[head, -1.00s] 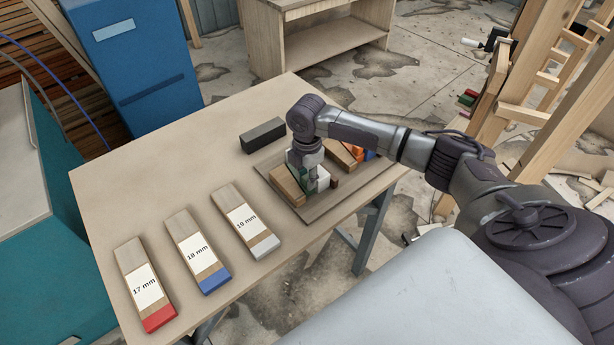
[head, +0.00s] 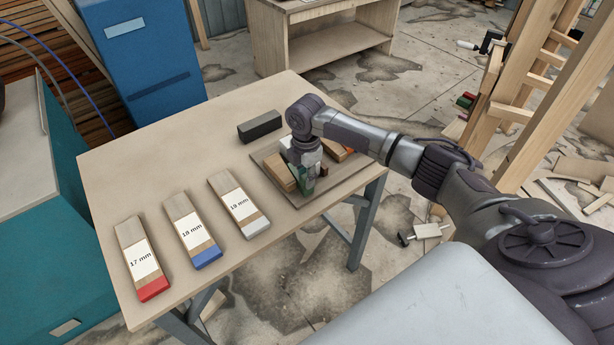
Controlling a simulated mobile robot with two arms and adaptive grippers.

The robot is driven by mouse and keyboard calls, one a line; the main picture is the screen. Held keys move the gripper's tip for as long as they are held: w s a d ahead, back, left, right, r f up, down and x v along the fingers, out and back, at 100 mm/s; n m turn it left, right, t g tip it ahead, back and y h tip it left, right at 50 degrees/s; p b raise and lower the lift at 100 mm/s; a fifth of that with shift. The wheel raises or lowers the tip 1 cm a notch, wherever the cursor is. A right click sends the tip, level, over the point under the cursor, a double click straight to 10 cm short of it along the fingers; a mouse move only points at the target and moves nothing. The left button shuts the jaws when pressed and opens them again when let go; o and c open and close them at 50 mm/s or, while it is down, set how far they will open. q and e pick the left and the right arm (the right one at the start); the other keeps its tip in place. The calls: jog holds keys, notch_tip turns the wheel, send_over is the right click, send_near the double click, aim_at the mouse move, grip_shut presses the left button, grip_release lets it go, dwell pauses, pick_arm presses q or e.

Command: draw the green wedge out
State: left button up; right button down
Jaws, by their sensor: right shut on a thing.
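The green wedge (head: 306,187) is on the wooden board at the right end of the table, mostly covered by my right gripper. My right gripper (head: 303,177) points down and is shut on the green wedge, near the board's front edge. A tan wooden block (head: 279,176) lies just left of the wedge. A white piece (head: 285,145) shows behind my gripper. Whether the wedge touches the board cannot be told. My left gripper is out of view.
The board (head: 325,195) also carries wooden and orange pieces partly behind my arm. A dark block (head: 260,127) lies behind it. Three labelled strips, 17 mm (head: 138,255), 18 mm (head: 191,232) and 19 mm (head: 238,207), lie to the left. The table's back left is clear.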

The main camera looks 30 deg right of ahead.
jog(key=c, duration=1.1)
grip_release()
jog(key=shift+s+f, duration=0.2)
jog(key=shift+s, duration=0.05)
jog(key=shift+o, duration=0.9)
jog(key=shift+r, duration=0.2)
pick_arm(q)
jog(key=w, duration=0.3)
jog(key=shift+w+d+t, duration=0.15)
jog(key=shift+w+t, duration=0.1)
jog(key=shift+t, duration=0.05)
pick_arm(e)
notch_tip(320, 180, up, 12)
